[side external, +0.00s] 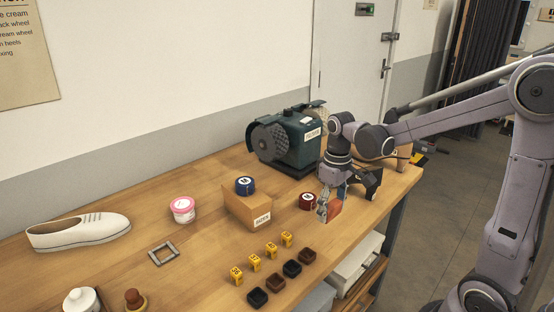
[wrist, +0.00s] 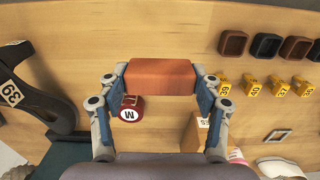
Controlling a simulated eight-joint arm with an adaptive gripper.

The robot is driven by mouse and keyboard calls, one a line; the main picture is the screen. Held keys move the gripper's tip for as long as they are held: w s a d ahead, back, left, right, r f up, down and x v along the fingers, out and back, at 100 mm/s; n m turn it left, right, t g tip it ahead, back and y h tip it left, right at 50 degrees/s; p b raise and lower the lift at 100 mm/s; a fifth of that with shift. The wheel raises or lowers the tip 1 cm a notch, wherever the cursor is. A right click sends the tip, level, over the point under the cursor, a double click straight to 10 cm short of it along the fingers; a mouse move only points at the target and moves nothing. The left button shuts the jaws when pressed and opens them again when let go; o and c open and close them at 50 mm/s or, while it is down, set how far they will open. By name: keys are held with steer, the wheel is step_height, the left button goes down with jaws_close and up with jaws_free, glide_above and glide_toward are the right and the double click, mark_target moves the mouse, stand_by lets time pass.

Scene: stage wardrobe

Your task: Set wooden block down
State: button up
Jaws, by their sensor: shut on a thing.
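The wooden block is reddish-brown and sits between the fingertips of my gripper in the wrist view (wrist: 161,77). In the side external view the block (side external: 335,209) is partly hidden by a finger. My gripper (side external: 326,207) points down near the front edge of the workbench (side external: 205,285), right of a dark red tin (side external: 307,201). The gripper also shows in the wrist view (wrist: 161,84), with both fingers closed on the block's ends. Whether the block touches the bench is hard to tell.
A labelled tan box (side external: 244,209) with a blue tin (side external: 245,185) on top stands left of the tin. A green machine (side external: 290,145) is behind. A black shoe-like item (wrist: 40,95) tagged 39 is close by. Yellow number tags (side external: 270,249) and dark square dishes (side external: 292,268) line the front.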

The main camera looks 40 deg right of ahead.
mark_target(317, 234)
steer(key=shift+w+a+f, duration=0.9)
steer(key=shift+w+a, duration=0.1)
steer(key=shift+a, duration=0.15)
steer(key=shift+f, duration=2.05)
steer(key=shift+f, duration=0.1)
steer(key=o, duration=1)
step_height(317, 234, up, 12)
steer(key=s+a+t, duration=0.7)
steer(key=s, duration=0.1)
steer(key=shift+s+f, duration=0.25)
steer(key=shift+s, duration=0.05)
